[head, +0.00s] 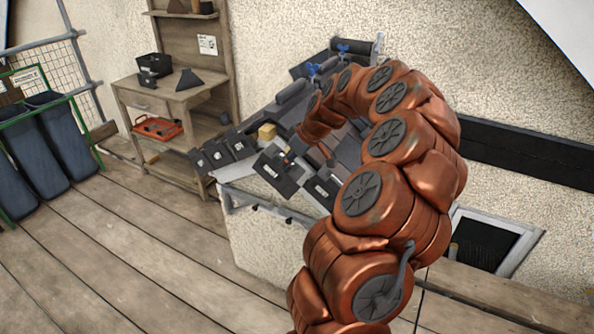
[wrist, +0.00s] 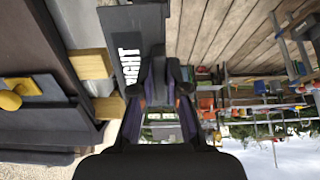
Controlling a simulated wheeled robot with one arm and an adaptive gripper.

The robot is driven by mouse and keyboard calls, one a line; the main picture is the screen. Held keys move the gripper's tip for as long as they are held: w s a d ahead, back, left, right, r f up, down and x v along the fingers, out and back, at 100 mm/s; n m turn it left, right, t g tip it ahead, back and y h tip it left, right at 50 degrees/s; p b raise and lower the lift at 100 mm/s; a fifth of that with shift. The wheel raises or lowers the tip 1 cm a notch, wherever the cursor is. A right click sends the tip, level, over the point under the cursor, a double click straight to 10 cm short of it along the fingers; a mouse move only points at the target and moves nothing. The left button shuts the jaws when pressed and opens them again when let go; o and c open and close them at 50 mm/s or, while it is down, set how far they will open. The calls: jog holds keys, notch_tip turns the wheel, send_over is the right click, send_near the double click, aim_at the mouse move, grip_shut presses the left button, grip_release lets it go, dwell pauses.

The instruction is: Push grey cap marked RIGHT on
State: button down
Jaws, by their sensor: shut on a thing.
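My gripper (wrist: 168,75) is shut on this cap's lower edge. The cap lies beside the ends of two pale wooden battens (wrist: 92,64) and the dark roof edge at left; I cannot tell whether it touches them. In the head view my arm arches over the roof mock-up, and a dark labelled piece (head: 276,170) shows at its front edge near the arm's end. The fingers are hard to make out there.
Other dark labelled pieces (head: 218,156) line the roof's left edge. A wooden workbench (head: 185,90) with a black box (head: 150,65) stands behind, a red tray (head: 157,128) on its lower shelf. Blue bins (head: 62,135) stand at far left. The plank floor in front is clear.

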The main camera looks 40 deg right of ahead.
aim_at(301, 172)
jog(key=shift+s+d+f, duration=0.2)
jog(key=shift+s+d, duration=0.45)
jog(key=shift+d, duration=0.35)
jog(key=shift+s+d+r, duration=0.1)
jog(key=shift+d, duration=0.2)
jog(key=shift+d+p, duration=0.5)
jog(key=shift+p, duration=0.05)
jog(key=shift+d+f+b, duration=0.25)
jog(key=shift+d+b, duration=0.05)
jog(key=shift+b, duration=0.5)
jog(key=shift+w+d+b, duration=0.2)
jog(key=shift+d+b, duration=0.4)
jog(key=shift+d, duration=0.05)
jog(key=shift+w+d+b, duration=0.25)
jog(key=shift+d+b, duration=0.3)
jog(key=shift+d, duration=0.1)
jog(key=shift+w+d+b, duration=0.2)
jog(key=shift+d+b, duration=0.4)
jog(key=shift+d, duration=0.05)
dwell(1.2)
jog(key=shift+r, duration=0.1)
jog(key=c, duration=1.1)
grip_release()
